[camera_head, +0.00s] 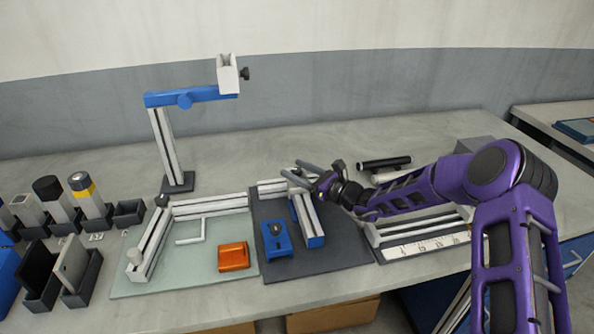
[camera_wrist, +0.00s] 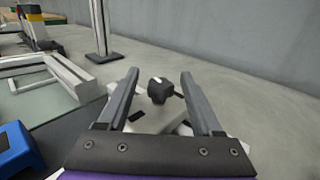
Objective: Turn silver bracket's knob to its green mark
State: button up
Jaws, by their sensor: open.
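My gripper (camera_head: 291,168) is open above the back of the dark mat. In the wrist view, its two fingers (camera_wrist: 160,73) stand on either side of a black knob (camera_wrist: 159,91) with a pale pointer line, with gaps on both sides. The knob sits on a pale silver bracket (camera_wrist: 152,121), partly hidden by the gripper. In the head view a silver piece (camera_head: 268,188) shows below the fingers, and the knob cannot be made out. I cannot make out a green mark in either view.
A blue block with a dark knob (camera_head: 276,240) and an orange block (camera_head: 233,257) lie nearer the front. A tall stand with a blue arm (camera_head: 190,97) rises behind left. A silver frame (camera_head: 208,206) stands on the pale green mat (camera_head: 185,282).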

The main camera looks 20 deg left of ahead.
jog(key=shift+c, duration=0.3)
grip_shut()
